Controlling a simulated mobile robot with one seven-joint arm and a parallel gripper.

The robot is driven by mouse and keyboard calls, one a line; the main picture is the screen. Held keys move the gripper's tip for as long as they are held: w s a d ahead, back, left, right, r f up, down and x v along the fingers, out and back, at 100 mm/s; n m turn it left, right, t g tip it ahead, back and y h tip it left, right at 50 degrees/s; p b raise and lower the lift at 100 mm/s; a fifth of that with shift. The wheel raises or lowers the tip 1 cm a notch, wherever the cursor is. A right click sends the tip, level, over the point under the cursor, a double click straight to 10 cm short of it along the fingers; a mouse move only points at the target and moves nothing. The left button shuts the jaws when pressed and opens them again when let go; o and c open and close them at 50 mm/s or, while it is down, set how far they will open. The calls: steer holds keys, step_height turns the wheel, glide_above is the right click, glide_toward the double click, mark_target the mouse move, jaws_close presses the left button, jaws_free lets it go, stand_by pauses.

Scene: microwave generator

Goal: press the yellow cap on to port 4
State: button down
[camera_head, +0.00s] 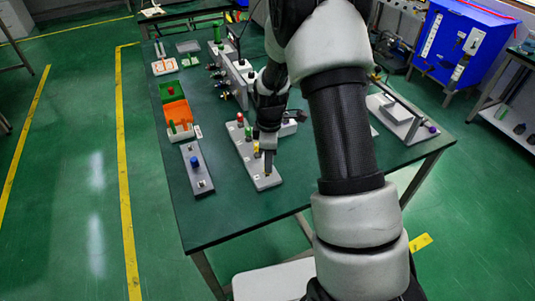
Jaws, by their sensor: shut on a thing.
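A long light-grey port strip (248,152) lies on the green table. A red cap (239,118) and a green cap (248,133) stand toward its far end. A yellow patch (256,148), which looks like a yellow cap, shows just left of my gripper. My gripper (268,174) points down over the near half of the strip, its dark fingers shut. The fingers appear to be closed on a yellow cap, mostly hidden between them. Port numbers are too small to read. I cannot tell whether the held cap touches a port.
Left of the strip is a dark grey plate (197,173) with a blue knob (195,161). Orange (179,112) and green (172,92) bins stand farther back. A grey unit with connectors (238,85) stands behind. A grey fixture (399,113) lies right. The near table is clear.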

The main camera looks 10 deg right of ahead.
steer(key=w+n, duration=0.1)
steer(key=n, duration=0.1)
steer(key=w+r+n, duration=0.1)
steer(key=w+r+n+b, duration=0.1)
steer(key=n, duration=0.1)
steer(key=shift+w+d+n, duration=0.1)
steer(key=shift+d+n, duration=0.05)
steer(key=shift+n, duration=0.15)
steer(key=shift+f, duration=0.2)
steer(key=shift+f+b, duration=1.75)
steer(key=shift+f, duration=0.95)
steer(key=shift+d, duration=0.1)
steer(key=shift+f+b, duration=0.5)
steer(key=shift+f, duration=0.05)
steer(key=c, duration=1.5)
jaws_free()
steer(key=shift+c, duration=0.2)
